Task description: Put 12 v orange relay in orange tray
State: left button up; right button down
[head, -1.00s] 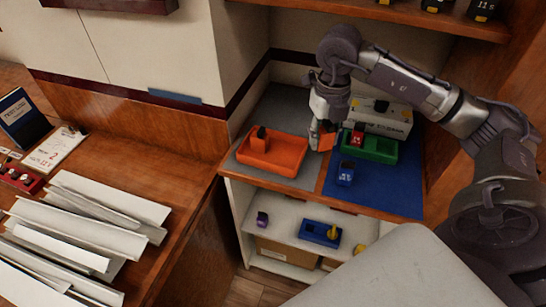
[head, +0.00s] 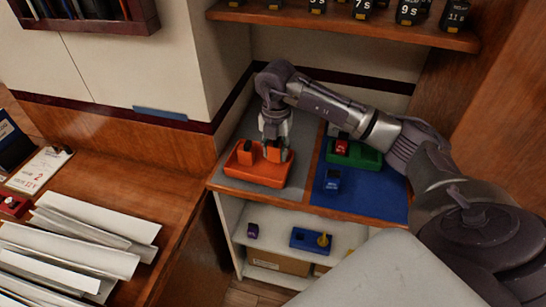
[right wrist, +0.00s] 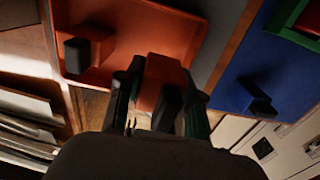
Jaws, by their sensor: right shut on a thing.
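The orange tray (head: 256,177) sits on the grey mat on the worktop, and its wall shows in the right wrist view (right wrist: 170,22). My right gripper (head: 275,150) is over the right part of the tray, pointing down. It is shut on an orange relay (right wrist: 163,72) with a black end, seen between the fingers in the right wrist view. Whether this relay touches the tray is hidden. Another orange relay (head: 245,151) with a dark part stands in the tray to the left, also at upper left in the right wrist view (right wrist: 97,48). My left gripper is not in view.
Right of the orange tray, a green tray (head: 355,156) holds a red relay (head: 341,146). A blue relay (head: 332,180) stands on the blue mat (head: 385,195). Below, a blue tray (head: 308,241) is on a shelf. An upper shelf (head: 340,27) carries several black relays.

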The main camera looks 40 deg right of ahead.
aim_at(273, 159)
jog(key=shift+w+a+f, duration=0.2)
jog(key=shift+w, duration=0.05)
notch_tip(273, 159, down, 3)
jog(key=shift+f+p, duration=0.1)
jog(key=shift+p, duration=0.4)
jog(key=shift+f, duration=0.45)
jog(key=shift+f, duration=0.1)
jog(key=c, duration=1)
grip_release()
